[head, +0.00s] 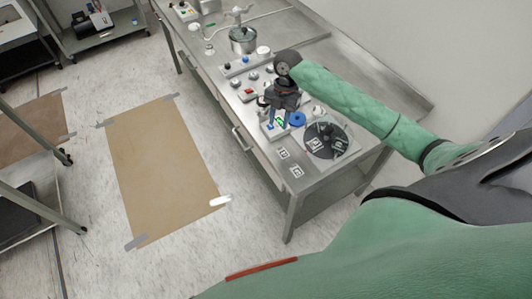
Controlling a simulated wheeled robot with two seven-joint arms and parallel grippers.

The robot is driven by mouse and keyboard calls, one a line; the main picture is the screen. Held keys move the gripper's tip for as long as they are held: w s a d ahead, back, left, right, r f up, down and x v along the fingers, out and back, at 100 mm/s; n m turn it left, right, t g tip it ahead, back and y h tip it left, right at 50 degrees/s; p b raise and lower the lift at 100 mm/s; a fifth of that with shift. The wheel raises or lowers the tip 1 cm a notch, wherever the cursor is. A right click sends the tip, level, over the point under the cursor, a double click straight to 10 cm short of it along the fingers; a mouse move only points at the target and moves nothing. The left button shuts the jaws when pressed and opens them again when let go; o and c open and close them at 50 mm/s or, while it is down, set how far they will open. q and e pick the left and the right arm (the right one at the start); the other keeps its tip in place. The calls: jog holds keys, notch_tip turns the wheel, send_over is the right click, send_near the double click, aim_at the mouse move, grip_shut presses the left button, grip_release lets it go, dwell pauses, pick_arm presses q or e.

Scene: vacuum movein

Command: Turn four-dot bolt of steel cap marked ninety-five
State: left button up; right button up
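My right arm reaches in from the right over the metal bench (318,178). Its gripper (274,122) points down over the bench's near part, just above or at a small light box (268,131) with coloured parts. The fingers are dark and small, so I cannot tell whether they are open or shut or touching anything. Several small round steel caps, one of them a cap (246,95), sit on the bench left of the gripper. Their numbers and bolt dots are too small to read, so I cannot pick out the one marked ninety-five. My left gripper is not in view.
A black disc (326,141) with white tags lies right of the gripper, beside a blue ring (297,119). A steel pot-like vessel (242,42) and a control strip (245,64) stand farther back. A tan floor mat (162,168) lies left of the bench. Carts stand at far left.

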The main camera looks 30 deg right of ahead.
jog(key=s+a+f+m, duration=0.1)
jog(key=a, duration=0.1)
jog(key=s+a+f+m, duration=0.1)
jog(key=s+a+f, duration=0.1)
jog(key=s+a+f+m+t, duration=0.1)
jog(key=s+a, duration=0.1)
jog(key=shift+a+f+m, duration=0.2)
jog(key=shift+f+m, duration=0.2)
jog(key=shift+s+a+f+m+t, duration=0.35)
jog(key=shift+s+a+m, duration=0.15)
jog(key=shift+s+a, duration=0.1)
